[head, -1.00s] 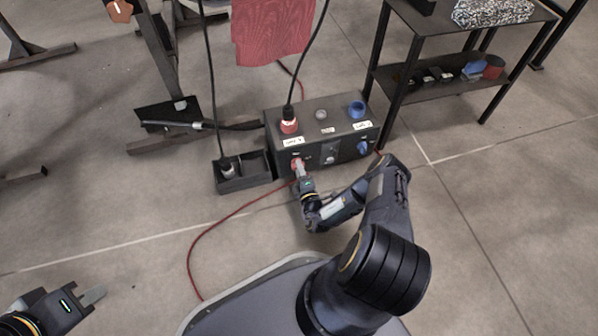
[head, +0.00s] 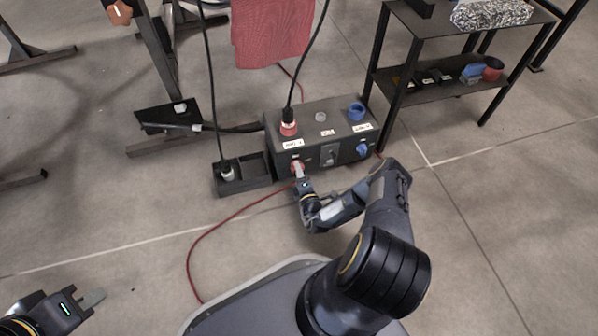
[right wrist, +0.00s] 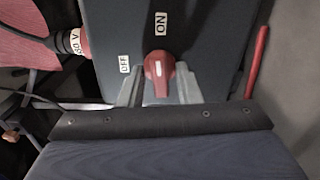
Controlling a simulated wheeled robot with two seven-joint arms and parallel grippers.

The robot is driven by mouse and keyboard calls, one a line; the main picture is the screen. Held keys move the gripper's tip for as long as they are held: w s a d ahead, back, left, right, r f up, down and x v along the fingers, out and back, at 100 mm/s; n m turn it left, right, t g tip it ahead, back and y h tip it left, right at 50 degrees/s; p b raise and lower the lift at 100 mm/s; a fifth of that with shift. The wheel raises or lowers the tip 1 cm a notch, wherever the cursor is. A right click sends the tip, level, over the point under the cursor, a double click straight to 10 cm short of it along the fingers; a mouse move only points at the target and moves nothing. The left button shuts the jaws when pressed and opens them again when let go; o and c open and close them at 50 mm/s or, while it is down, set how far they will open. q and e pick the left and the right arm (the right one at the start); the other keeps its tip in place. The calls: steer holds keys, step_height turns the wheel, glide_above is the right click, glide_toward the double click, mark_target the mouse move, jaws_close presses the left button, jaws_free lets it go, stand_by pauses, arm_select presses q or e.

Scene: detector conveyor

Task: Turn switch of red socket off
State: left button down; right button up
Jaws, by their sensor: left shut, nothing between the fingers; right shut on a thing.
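The dark socket box (head: 345,112) stands on the floor near the middle of the head view. Its red socket (head: 289,129) on top has a black-cabled plug in it. The red switch (right wrist: 159,72) is on the front face. In the right wrist view it lies between the fingers of my right gripper (right wrist: 159,88), which is shut on it. The OFF label (right wrist: 124,64) is left of the switch and the ON label (right wrist: 161,23) beyond it. The knob's pale mark points towards the gripper. My left gripper (head: 93,298) is shut and empty at the lower left, far from the box.
A red cable (head: 222,222) curves across the floor. A black shelf (head: 440,85) stands at the right.

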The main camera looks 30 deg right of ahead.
steer(key=n+p, duration=0.5)
steer(key=n, duration=1.1)
steer(key=shift+a, duration=0.1)
steer(key=shift+n, duration=0.5)
steer(key=o, duration=0.6)
steer(key=p+v, duration=0.1)
steer(key=v, duration=0.7)
